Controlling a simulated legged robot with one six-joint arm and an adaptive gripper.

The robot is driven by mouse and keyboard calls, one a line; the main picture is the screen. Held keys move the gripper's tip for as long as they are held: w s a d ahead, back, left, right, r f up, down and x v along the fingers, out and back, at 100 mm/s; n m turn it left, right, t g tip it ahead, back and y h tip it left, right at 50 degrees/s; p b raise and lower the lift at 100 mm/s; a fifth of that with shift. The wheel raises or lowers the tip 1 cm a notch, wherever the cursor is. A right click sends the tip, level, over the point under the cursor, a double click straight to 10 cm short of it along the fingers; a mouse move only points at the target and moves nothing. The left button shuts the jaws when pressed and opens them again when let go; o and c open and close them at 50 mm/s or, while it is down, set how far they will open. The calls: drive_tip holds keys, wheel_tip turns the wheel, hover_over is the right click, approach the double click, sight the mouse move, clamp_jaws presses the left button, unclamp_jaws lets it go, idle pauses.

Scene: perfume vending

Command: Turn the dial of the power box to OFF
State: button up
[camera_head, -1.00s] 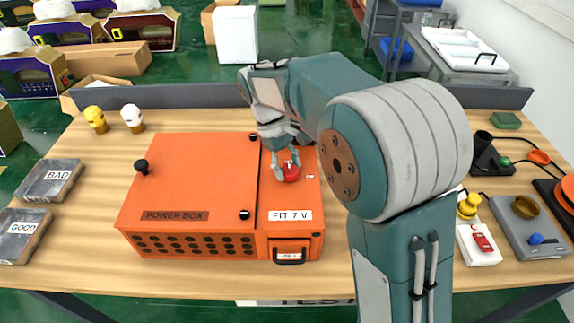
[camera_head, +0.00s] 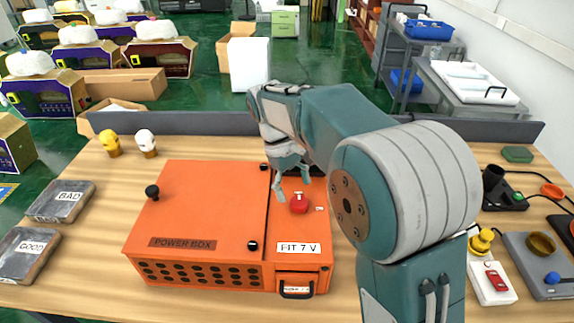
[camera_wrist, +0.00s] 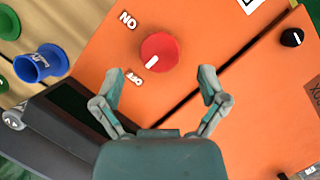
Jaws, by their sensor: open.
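The orange power box (camera_head: 205,205) stands on the wooden table, its lid down. A round red dial (camera_head: 300,203) is on its right-hand top panel. In the wrist view the dial (camera_wrist: 160,47) has a white mark pointing to the lower left, near the OFF label (camera_wrist: 132,78); the ON label (camera_wrist: 127,20) is at its upper left. My gripper (camera_head: 293,189) is open and empty, just behind and above the dial. In the wrist view the dial shows beyond and between the spread fingertips (camera_wrist: 158,73), apart from them.
A black knob (camera_head: 152,192) rises from the lid's left side. BAD (camera_head: 60,202) and GOOD (camera_head: 28,255) blocks lie at left. Two small heads (camera_head: 146,143) stand behind the box. Switch devices (camera_head: 490,270) sit at right. A low grey partition (camera_head: 190,124) edges the table's back.

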drive_tip(key=v, duration=0.9)
drive_tip(key=shift+a+r, duration=0.1)
drive_tip(key=s+d+r+m+t+y, duration=0.3)
drive_tip(key=s+d+m+t, duration=0.1)
drive_tip(key=s+d, duration=0.7)
drive_tip(key=s+d+f+m+t, duration=0.2)
drive_tip(key=s+f, duration=0.1)
drive_tip(key=s, duration=0.3)
drive_tip(key=s+d+f+m+t, duration=0.2)
drive_tip(key=s+d+f+t, duration=0.1)
drive_tip(key=s, duration=0.3)
drive_tip(key=shift+d+m, duration=0.2)
drive_tip(key=shift+m, duration=0.2)
drive_tip(key=shift+f, duration=0.15)
